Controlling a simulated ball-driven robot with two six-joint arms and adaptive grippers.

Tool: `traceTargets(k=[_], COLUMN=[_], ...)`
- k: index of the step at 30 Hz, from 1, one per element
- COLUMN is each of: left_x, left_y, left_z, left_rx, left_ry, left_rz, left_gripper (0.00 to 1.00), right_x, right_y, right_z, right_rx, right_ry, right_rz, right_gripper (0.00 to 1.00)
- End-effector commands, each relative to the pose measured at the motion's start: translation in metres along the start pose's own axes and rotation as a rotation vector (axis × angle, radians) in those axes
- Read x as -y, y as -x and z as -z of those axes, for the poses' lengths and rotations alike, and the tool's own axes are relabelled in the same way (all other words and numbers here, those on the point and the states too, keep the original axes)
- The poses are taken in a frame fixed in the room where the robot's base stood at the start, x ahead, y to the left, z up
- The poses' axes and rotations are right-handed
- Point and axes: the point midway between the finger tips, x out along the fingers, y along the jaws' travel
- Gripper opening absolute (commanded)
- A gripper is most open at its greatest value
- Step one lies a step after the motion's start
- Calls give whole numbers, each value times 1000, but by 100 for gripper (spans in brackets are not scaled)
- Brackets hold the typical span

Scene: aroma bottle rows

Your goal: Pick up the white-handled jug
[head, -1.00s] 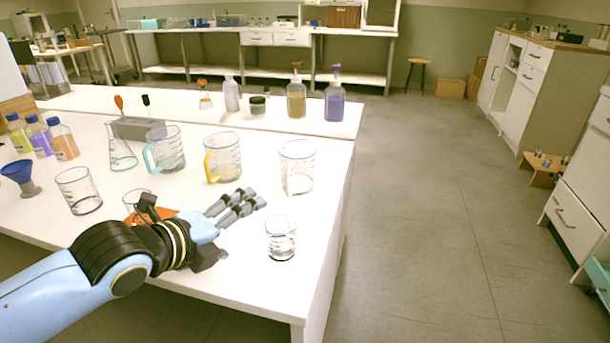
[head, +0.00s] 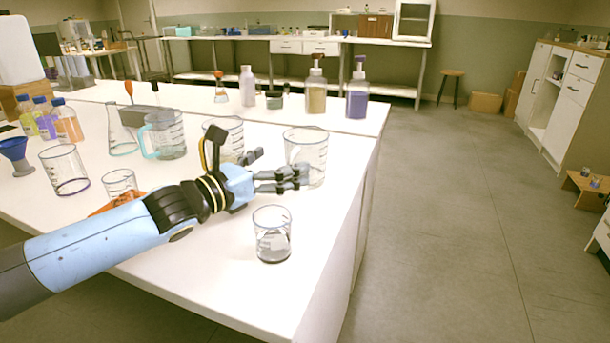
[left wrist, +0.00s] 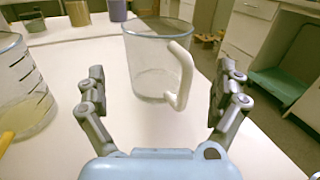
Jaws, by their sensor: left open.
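The white-handled jug (head: 308,146) is clear glass with markings and stands upright near the table's right edge. In the left wrist view the jug (left wrist: 150,65) is ahead between the fingers, its white handle (left wrist: 184,75) facing me, slightly right of centre. My left gripper (head: 284,168) is open and empty. Its fingers are at the near side of the jug in the head view, partly covering its lower part. The wrist view shows a gap between each finger and the jug. My right gripper is not in view.
A yellow-handled jug (left wrist: 22,88) stands left of the gripper, partly hidden by it in the head view. A teal-handled jug (head: 165,138) is farther left. The table (head: 225,285) is bare at its front.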

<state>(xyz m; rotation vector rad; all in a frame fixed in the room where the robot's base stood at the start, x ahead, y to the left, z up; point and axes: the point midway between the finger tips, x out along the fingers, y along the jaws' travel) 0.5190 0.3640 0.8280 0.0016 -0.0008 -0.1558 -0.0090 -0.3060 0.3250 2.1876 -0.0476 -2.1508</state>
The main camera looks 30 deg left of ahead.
Motion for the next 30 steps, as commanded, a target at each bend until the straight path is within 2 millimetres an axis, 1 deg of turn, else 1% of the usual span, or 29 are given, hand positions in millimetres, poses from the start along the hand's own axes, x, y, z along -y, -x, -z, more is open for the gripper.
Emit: traceTargets(k=[1,5,10,11,12,14,15,18,21,27,30], left_x=[0,-1,-2,-3,-4,-5,-5,-5,-4,-4,-4], left_y=[-2,-6,-17,-20,-27,-35,-41,-50,-54,-54,-54], left_z=[0,-3,-5,-6,-11,-13,-11,-8,-6,-4,-4], left_rx=[1,2,1,1,3,2,4,1,0,-1,-1], left_ry=[1,1,0,1,3,5,4,4,3,2,2], left_rz=[0,-1,0,-1,-3,-1,-2,-1,1,1,1], left_gripper=[100,100,100,100,100,100,100,100,100,100,87], right_x=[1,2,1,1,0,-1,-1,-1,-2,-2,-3], right_y=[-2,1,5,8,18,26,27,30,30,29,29], right_z=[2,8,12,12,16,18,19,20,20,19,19], right_rx=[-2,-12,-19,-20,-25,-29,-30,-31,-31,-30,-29], right_ry=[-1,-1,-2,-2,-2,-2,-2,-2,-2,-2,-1], right_rz=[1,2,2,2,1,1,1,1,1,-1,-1], right_gripper=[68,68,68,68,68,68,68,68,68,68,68])
